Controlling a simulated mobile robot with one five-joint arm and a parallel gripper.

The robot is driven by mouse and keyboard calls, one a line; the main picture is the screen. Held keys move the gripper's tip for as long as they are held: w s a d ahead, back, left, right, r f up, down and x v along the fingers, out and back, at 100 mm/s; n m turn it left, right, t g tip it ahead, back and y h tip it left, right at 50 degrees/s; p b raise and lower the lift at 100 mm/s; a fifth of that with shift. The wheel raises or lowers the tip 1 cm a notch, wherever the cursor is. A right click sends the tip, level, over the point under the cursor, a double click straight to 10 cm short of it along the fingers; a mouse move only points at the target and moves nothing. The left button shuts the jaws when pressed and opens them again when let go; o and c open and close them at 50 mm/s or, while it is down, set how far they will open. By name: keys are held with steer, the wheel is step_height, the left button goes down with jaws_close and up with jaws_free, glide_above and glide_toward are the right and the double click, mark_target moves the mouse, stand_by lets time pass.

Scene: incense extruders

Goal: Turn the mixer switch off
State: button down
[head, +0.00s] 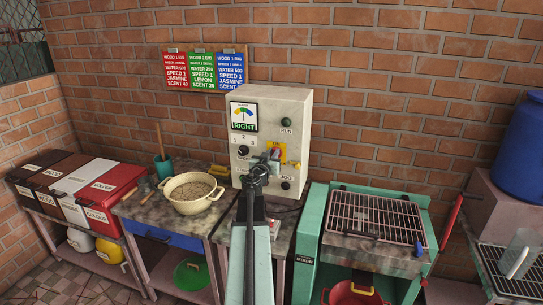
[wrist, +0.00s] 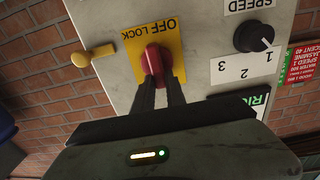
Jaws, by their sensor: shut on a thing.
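The mixer switch is a red knob (wrist: 153,58) on a yellow plate (wrist: 173,34) on the front of the pale control box (head: 298,110). In the wrist view, which shows the panel upside down, the plate reads "OFF LOCK". In the head view the top of the plate (head: 277,145) reads "ON". My gripper (wrist: 158,84) has both dark fingertips at the red knob, shut on it. In the head view my gripper (head: 263,167) reaches up to the panel and hides part of the switch.
A speed knob (wrist: 253,36) and a yellow lever (wrist: 92,55) are close to the switch. RUN (head: 286,121) and JOG (head: 286,185) buttons share the panel. A bowl of meal (head: 192,190) stands left on the bench; a green machine with a grill (head: 375,217) stands right.

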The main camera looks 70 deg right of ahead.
steer(key=shift+d+n, duration=0.3)
steer(key=n, duration=0.5)
steer(key=w+f+n+b, duration=0.1)
steer(key=n, duration=0.5)
steer(key=f+n+b, duration=0.1)
steer(key=n, duration=0.4)
steer(key=shift+w+n, duration=0.35)
steer(key=shift+n, duration=0.35)
steer(key=c, duration=1.4)
jaws_free()
steer(key=shift+s+d, duration=0.1)
steer(key=shift+o, duration=0.2)
